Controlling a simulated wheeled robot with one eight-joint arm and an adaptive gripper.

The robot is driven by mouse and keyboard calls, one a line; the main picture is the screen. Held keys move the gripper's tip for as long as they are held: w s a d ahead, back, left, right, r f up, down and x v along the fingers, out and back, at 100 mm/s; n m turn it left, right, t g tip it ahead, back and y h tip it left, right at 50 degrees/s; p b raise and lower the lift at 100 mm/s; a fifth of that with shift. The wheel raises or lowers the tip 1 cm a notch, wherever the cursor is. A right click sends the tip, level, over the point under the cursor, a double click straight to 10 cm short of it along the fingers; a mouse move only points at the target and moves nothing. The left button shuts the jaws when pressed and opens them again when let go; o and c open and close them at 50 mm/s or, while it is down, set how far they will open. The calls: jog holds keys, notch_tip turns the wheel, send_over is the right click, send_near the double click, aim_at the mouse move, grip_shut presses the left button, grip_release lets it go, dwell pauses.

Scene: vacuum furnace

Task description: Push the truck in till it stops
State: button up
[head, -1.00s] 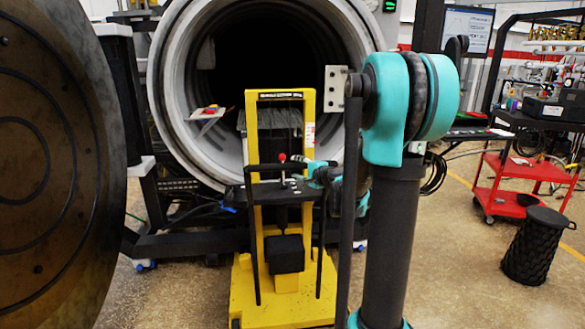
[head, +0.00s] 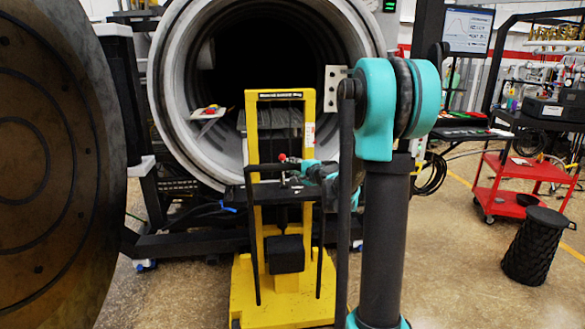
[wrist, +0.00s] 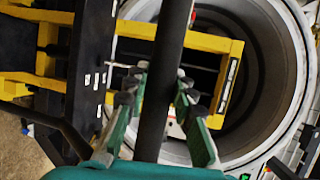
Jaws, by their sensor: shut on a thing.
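The yellow truck (head: 309,130) stands upright in front of the round furnace opening (head: 166,100). Its mast also shows in the wrist view (wrist: 140,30), lying across the picture. The truck's black push handle (head: 263,167) crosses the front of the mast. My gripper (head: 303,170) is at the right part of this handle, near a red knob (head: 283,157). In the wrist view my gripper (wrist: 158,88) has its fingers on both sides of the dark handle bar (wrist: 168,45) and is shut on it. A grey slatted surface (head: 272,120) shows behind the mast at the opening; its far end is hard to see.
The open furnace door (head: 60,170) fills the left side. A red cart (head: 530,172) and a black ribbed bin (head: 532,247) stand at the right. Bare floor (head: 455,260) lies between my arm and the bin.

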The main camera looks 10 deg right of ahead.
grip_shut()
jog(key=shift+w, duration=1.65)
jog(key=o, duration=1)
grip_release()
jog(key=shift+s+d, duration=0.1)
jog(key=shift+s, duration=0.05)
jog(key=shift+o, duration=0.2)
jog(key=shift+s, duration=0.15)
jog(key=v, duration=1.1)
jog(key=shift+s+d, duration=0.15)
jog(key=shift+s, duration=0.15)
jog(key=shift+r, duration=0.1)
